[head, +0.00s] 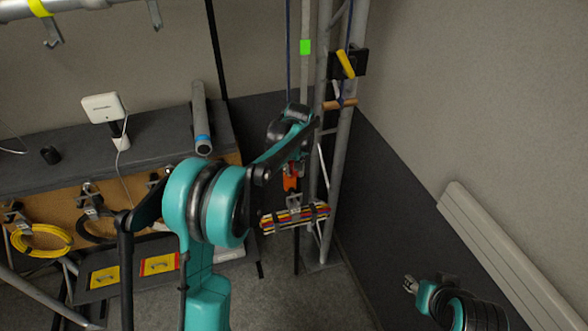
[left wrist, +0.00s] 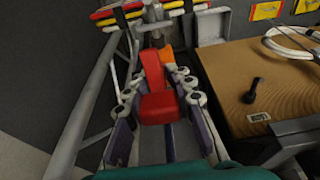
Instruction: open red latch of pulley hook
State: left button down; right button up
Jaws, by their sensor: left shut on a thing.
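In the left wrist view the red latch (left wrist: 154,72) of the pulley hook sits between the fingers of my left gripper (left wrist: 160,85), which is shut on it. An orange part of the hook (left wrist: 166,57) shows just beyond it. In the head view my left gripper (head: 298,160) is at the truss, just above the orange hook part (head: 290,183). The red latch is mostly hidden there. A striped cable bundle (head: 295,217) hangs below the hook; it also shows in the left wrist view (left wrist: 130,12). My right gripper (head: 411,285) is at lower right, away from the truss; its jaws are too small to judge.
The grey truss (head: 340,180) stands close beside my left gripper. A yellow-handled cleat (head: 345,63) and a wooden bar (head: 340,104) are on it above. A bench (head: 60,163) with hanging cables stands at left. A ribbed panel (head: 505,255) is on the right wall.

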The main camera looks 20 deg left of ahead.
pick_arm(q)
jog(key=shift+w+a+g+h, duration=0.25)
jog(key=shift+w+g+h, duration=0.05)
jog(key=shift+g, duration=0.2)
jog(key=shift+w+r+p, duration=0.1)
jog(key=shift+r+p, duration=0.05)
jog(key=shift+p, duration=0.15)
jog(key=shift+w+a, duration=0.2)
jog(key=c, duration=1.3)
grip_release()
jog(key=shift+o, duration=0.5)
jog(key=shift+w, duration=0.1)
jog(key=shift+r, duration=0.1)
jog(key=r, duration=0.4)
jog(key=s+r, duration=0.1)
jog(key=r, duration=0.2)
jog(key=d+r, duration=0.1)
jog(key=r, duration=0.3)
jog(key=shift+s+r, duration=0.2)
jog(key=shift+r, duration=0.1)
